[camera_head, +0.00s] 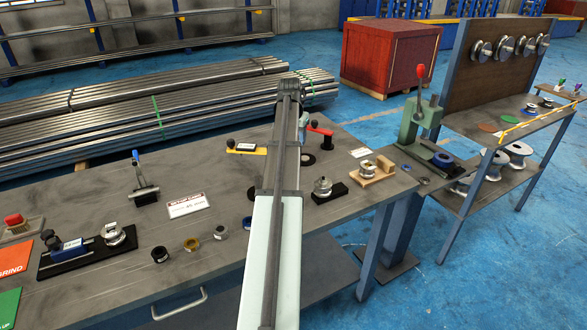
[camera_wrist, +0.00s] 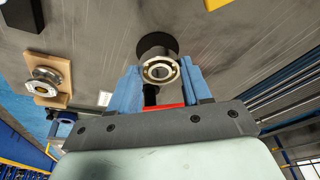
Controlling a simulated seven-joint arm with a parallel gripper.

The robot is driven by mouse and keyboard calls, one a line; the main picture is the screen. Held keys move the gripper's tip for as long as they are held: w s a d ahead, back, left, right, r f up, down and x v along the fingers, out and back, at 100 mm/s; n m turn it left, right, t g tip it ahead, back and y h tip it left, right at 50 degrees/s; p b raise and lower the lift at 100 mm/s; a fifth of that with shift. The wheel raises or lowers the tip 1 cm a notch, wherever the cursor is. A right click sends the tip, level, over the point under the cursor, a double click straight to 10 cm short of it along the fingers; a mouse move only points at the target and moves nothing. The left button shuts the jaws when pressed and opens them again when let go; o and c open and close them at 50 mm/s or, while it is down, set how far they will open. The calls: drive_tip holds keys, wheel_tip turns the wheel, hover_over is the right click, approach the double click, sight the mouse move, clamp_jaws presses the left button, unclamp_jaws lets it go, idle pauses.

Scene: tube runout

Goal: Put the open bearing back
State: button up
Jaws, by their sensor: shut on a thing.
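My gripper (camera_wrist: 160,72) is shut on a metal ring-shaped part (camera_wrist: 160,69), which I take to be the open bearing, between its two blue fingers. I see the part's round face with a bore and dark recesses. A round black disc (camera_wrist: 157,44) shows behind the held part; I cannot tell whether they touch. In the head view my gripper (camera_head: 303,125) is over the rear middle of the bench, and my arm hides the held part. The black disc (camera_head: 308,158) shows partly there, just right of my arm.
A red lever (camera_head: 318,130) with a black knob and a yellow lever (camera_head: 248,150) are near my gripper. A bearing on a black base (camera_head: 329,195) and a wooden block (camera_head: 383,175) with another bearing stand to the right. Several rings (camera_head: 191,244) lie at the front.

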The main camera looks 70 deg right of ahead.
drive_tip(key=shift+w+a+f+n+t, duration=0.1)
drive_tip(key=shift+a+f+n, duration=0.6)
drive_tip(key=shift+f, duration=1.1)
drive_tip(key=shift+a+f+n+t, duration=0.1)
drive_tip(key=shift+a+f+n, duration=0.55)
drive_tip(key=shift+f, duration=1.2)
drive_tip(key=shift+w+a+f+n+t, duration=0.1)
drive_tip(key=shift+a+f+n, duration=0.6)
drive_tip(key=shift+f, duration=1.1)
drive_tip(key=shift+a, duration=0.1)
drive_tip(key=o, duration=1.1)
drive_tip(key=shift+f, duration=0.1)
drive_tip(key=v, duration=1.2)
